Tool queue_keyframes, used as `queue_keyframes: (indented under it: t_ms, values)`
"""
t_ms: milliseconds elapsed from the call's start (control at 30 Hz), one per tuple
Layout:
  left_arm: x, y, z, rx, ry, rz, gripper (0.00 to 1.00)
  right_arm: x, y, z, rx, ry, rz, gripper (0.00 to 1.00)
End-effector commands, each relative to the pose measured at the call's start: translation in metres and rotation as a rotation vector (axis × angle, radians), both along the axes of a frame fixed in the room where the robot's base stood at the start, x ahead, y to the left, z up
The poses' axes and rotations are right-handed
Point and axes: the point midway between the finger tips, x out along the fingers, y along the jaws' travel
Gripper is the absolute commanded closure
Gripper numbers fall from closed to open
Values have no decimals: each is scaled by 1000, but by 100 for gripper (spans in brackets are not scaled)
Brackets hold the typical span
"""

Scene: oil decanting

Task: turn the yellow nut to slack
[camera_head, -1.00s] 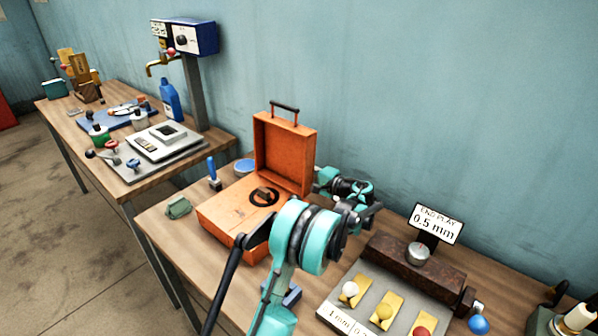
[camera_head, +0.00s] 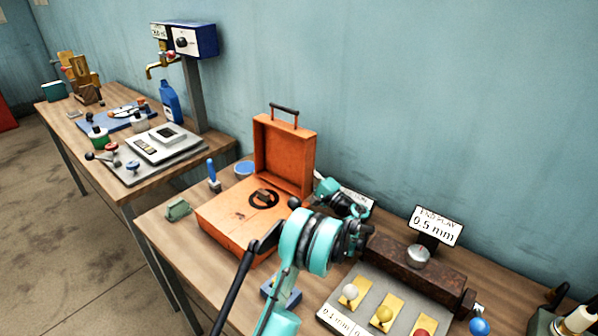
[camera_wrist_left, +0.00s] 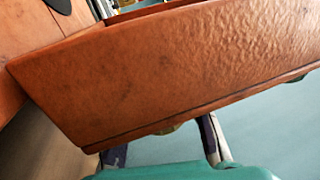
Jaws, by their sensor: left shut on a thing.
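I cannot make out a yellow nut for certain in either view. My left arm rises from the bottom of the head view and reaches behind the right side of the orange case (camera_head: 232,224) and its open lid (camera_head: 285,150). The fingertips are hidden there. In the left wrist view an orange panel (camera_wrist_left: 170,70) fills the middle. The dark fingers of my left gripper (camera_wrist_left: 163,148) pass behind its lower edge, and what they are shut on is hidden. A small yellowish piece (camera_wrist_left: 168,128) shows at that edge between them. My right gripper is not in view.
A grey tray (camera_head: 334,318) holds gold plates with white, yellow (camera_head: 384,314) and red balls. Behind it is a brown block (camera_head: 440,280) with an "END PLAY 0.5 mm" sign (camera_head: 436,228). A blue-handled tool (camera_head: 212,176) stands left of the case. A second bench is further left.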

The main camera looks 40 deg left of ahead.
Motion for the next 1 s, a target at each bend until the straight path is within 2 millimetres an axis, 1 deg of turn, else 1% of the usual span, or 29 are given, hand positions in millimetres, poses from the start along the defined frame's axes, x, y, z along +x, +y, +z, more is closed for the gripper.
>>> queue_keyframes:
  t_ms: [167,200,267,300,667,767,867,1000]
  values:
    - [0,0,0,-2,-1,0,100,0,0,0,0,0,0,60]
    - [0,0,0,-2,-1,0,65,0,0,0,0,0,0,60]
    - [0,0,0,-2,-1,0,49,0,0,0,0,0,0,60]
    - [0,0,0,-2,-1,0,45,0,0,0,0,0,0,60]
    - [0,0,0,-23,1,1,45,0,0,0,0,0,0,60]
    - [0,1,-1,-80,4,5,45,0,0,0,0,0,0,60]
    - [0,1,-4,-177,13,11,45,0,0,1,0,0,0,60]
    - [-1,1,-11,-354,26,23,45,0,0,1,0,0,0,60]
